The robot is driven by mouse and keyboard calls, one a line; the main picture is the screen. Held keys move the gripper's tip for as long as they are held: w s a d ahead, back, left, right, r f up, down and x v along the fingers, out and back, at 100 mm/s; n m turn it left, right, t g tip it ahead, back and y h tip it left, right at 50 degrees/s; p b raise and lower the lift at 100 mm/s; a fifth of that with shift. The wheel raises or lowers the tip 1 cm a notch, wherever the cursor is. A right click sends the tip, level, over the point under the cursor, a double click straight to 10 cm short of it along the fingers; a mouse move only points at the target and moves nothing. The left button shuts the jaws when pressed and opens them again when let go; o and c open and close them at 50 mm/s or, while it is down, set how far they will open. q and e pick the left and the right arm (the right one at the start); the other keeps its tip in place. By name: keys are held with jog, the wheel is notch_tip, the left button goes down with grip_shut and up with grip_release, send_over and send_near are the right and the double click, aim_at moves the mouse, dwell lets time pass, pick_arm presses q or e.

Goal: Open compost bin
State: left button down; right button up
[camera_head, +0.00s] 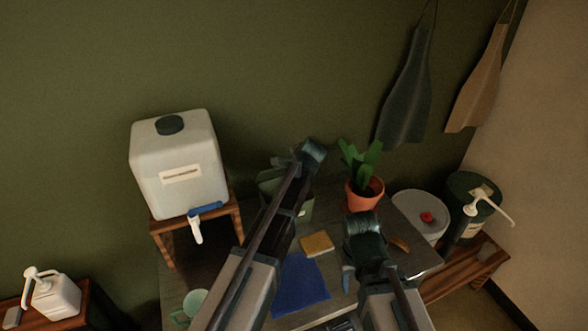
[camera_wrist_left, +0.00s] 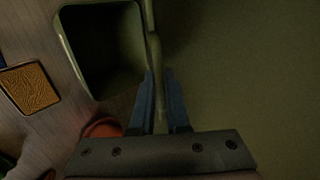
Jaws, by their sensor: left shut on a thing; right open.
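The compost bin (camera_head: 305,211) is a green box at the back of the table, partly hidden by my left arm in the head view. In the left wrist view the bin (camera_wrist_left: 66,55) shows its open mouth and dark, empty-looking inside. Its lid (camera_wrist_left: 154,45) stands edge-on beside the mouth, swung up. My left gripper (camera_wrist_left: 159,88) is shut on the lid, with a blue finger on each side of it. In the head view my left gripper (camera_head: 288,163) is at the bin's top. My right gripper (camera_head: 352,272) is open over the table, right of a blue cloth.
A sponge (camera_head: 317,244) and the blue cloth (camera_head: 300,285) lie on the table. A potted plant (camera_head: 364,196) stands right of the bin. A white water container (camera_head: 180,165) is on a wooden stand at left. A mug (camera_head: 190,306) is at front left. Buckets (camera_head: 420,212) stand at right.

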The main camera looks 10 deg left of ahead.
pick_arm(q)
jog(key=shift+w+a+r+g+h+p, duration=0.4)
jog(key=shift+w+a+r+p, duration=0.3)
jog(key=shift+w+a+p, duration=0.95)
jog(key=shift+w+a+r+g+h+p, duration=0.2)
jog(key=shift+w+a+r+g+p, duration=0.6)
jog(key=shift+w, duration=1.5)
jog(key=shift+w+a+r+g+h+p, duration=0.1)
jog(key=shift+w+a+r+h+p, duration=0.35)
jog(key=shift+w+a+p, duration=0.95)
jog(key=shift+w+a+r+b, duration=0.1)
jog(key=shift+w+a+b, duration=0.05)
jog(key=shift+w+b, duration=0.35)
jog(key=c, duration=0.9)
grip_release()
